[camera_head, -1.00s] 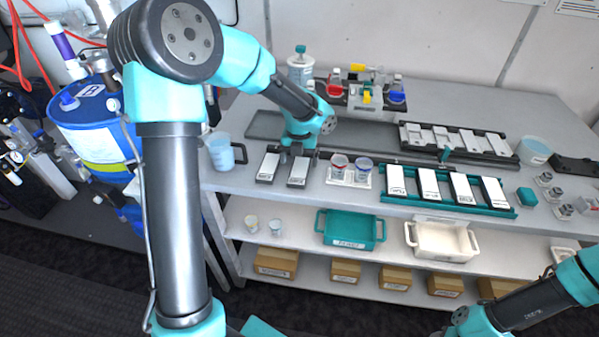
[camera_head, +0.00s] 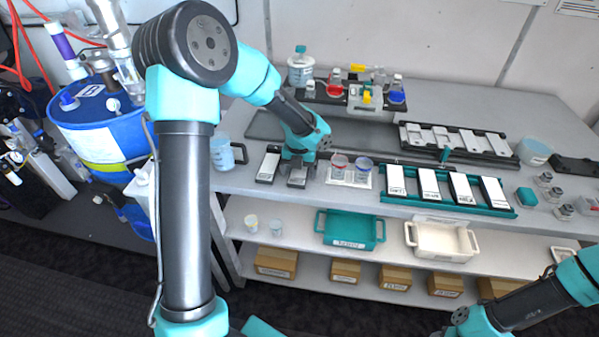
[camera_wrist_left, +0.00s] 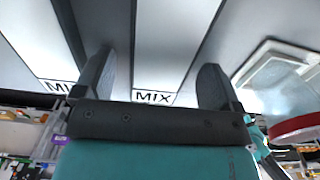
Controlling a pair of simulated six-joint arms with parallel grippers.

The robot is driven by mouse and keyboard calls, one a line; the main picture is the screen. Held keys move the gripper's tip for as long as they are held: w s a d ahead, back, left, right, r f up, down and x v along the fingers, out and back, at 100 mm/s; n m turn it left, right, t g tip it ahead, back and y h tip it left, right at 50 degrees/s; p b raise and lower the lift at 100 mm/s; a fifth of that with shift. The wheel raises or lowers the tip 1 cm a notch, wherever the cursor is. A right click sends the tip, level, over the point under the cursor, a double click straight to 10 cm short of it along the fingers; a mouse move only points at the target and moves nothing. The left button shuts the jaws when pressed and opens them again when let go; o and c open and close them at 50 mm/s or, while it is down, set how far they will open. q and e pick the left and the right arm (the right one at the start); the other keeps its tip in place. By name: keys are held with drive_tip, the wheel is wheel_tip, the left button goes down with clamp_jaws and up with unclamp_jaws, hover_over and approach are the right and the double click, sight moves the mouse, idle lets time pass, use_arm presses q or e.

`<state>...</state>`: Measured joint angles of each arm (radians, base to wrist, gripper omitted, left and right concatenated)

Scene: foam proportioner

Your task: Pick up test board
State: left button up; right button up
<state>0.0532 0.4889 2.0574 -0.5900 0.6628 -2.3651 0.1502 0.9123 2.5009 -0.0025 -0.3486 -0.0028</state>
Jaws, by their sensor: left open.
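Two white test boards in dark frames lie at the left of the bench: the left one (camera_head: 267,168) in plain sight, the other (camera_head: 297,180) partly hidden by my left gripper (camera_head: 297,170). In the left wrist view, my left gripper (camera_wrist_left: 153,85) is open, with one finger on each side of a board marked MIX (camera_wrist_left: 170,45). I cannot tell whether the fingers touch it. Another MIX board (camera_wrist_left: 30,50) shows at its left. More white boards (camera_head: 429,184) stand in a teal rack. My right gripper is out of view.
Two cups (camera_head: 339,163) in a clear holder stand just right of my left gripper. A clear pitcher (camera_head: 222,153) is at the left. A black rack (camera_head: 455,138) with pale boards lies behind. A shelf below holds a teal bin (camera_head: 350,230) and a white bin (camera_head: 442,240).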

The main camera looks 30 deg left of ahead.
use_arm(q)
drive_tip(key=shift+c, duration=0.3)
drive_tip(key=c, duration=1)
drive_tip(key=shift+o, duration=0.2)
drive_tip(key=shift+r, duration=0.1)
drive_tip(key=shift+r, duration=1.25)
drive_tip(key=s+d+r, duration=0.2)
drive_tip(key=s+d, duration=0.6)
drive_tip(key=s, duration=0.5)
drive_tip(key=shift+s+d+r, duration=0.15)
drive_tip(key=shift+s+d, duration=0.05)
drive_tip(key=shift+s, duration=0.1)
